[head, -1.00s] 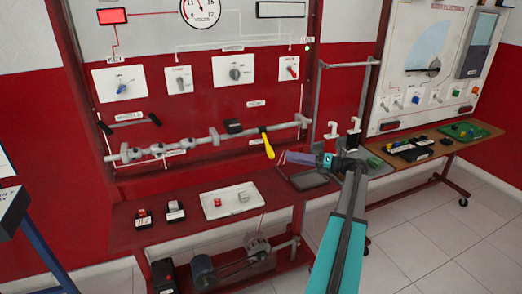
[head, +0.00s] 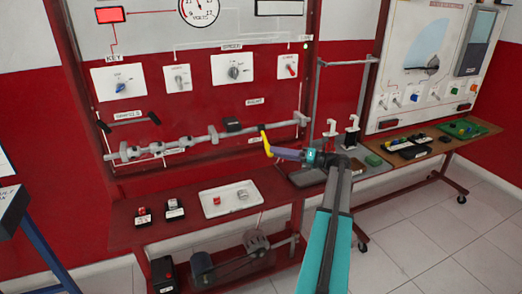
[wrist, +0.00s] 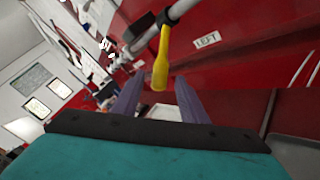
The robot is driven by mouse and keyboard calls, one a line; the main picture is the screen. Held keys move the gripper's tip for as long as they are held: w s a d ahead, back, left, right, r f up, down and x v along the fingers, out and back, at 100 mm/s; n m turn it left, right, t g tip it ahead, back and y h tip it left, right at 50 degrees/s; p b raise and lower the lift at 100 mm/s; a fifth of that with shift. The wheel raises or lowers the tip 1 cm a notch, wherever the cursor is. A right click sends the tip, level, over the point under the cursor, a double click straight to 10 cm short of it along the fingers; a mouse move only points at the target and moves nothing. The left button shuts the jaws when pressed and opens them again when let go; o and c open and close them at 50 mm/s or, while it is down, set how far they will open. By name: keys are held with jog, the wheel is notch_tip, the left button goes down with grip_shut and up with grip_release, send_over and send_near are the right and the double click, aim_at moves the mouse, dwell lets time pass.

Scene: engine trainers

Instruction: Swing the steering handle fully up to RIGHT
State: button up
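The yellow steering handle (head: 266,142) hangs down from the right part of a grey horizontal shaft (head: 215,137) on the red panel. In the wrist view the handle (wrist: 161,58) hangs nearly straight down, with its rounded end in front of the gap between my fingers. My gripper (head: 280,153) has purple fingers pointing left at the handle's lower end. In the wrist view the fingers of my gripper (wrist: 155,97) are apart, with nothing seen clamped between them. I cannot tell whether either finger touches the handle. A LEFT label (wrist: 207,40) is right of the handle there.
A small white label (head: 255,101) is above the handle, too small to read. A black block (head: 233,125) sits above the shaft, left of the handle. A red bench (head: 130,240) with a white tray (head: 229,198) lies below. A grey frame (head: 314,100) stands to the right.

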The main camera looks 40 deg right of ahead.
jog(key=x, duration=0.8)
jog(key=shift+p, duration=0.35)
grip_shut()
